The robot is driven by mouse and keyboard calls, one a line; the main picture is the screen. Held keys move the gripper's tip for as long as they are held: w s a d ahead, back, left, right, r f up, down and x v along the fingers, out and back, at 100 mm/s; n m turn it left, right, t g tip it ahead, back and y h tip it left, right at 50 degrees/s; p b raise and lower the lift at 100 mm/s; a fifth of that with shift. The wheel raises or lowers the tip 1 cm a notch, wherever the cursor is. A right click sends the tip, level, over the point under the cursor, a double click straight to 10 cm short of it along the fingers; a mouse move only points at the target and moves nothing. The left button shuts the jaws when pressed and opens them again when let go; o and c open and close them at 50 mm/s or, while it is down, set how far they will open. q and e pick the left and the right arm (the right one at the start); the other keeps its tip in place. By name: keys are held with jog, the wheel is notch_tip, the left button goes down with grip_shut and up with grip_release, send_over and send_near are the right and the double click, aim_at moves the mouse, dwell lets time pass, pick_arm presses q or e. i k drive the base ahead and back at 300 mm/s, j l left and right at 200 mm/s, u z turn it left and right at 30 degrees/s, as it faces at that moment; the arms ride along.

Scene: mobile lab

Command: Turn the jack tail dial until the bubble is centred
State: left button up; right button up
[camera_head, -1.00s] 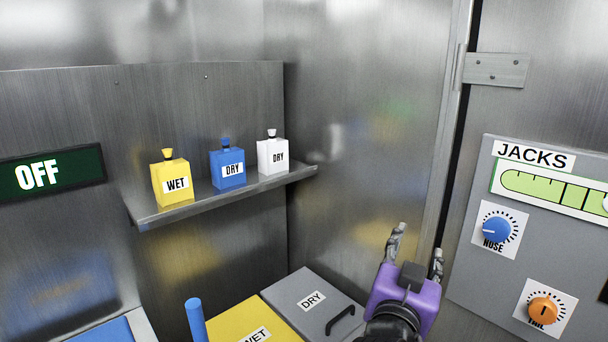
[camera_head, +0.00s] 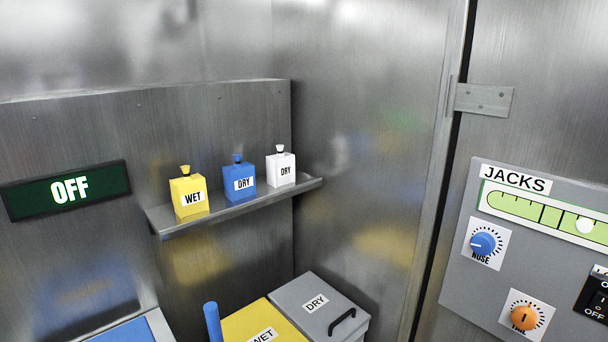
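The JACKS panel (camera_head: 466,262) is on the right wall. Its level vial (camera_head: 530,211) is green, with a white bubble (camera_head: 585,225) toward the right end, right of the dark marker lines. The orange tail dial (camera_head: 524,317) is low on the panel, its pointer mark close to upright. The blue nose dial (camera_head: 483,243) sits above and left of it, its mark pointing left. Neither of my grippers is in view.
A black switch (camera_head: 597,296) with an OFF label is at the panel's right edge. A shelf (camera_head: 240,209) holds yellow, blue and white bottles. Yellow (camera_head: 250,325) and grey (camera_head: 318,305) lidded bins stand below. A green OFF sign (camera_head: 67,190) hangs at left.

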aim_at(523, 318)
jog(key=z, duration=1.35)
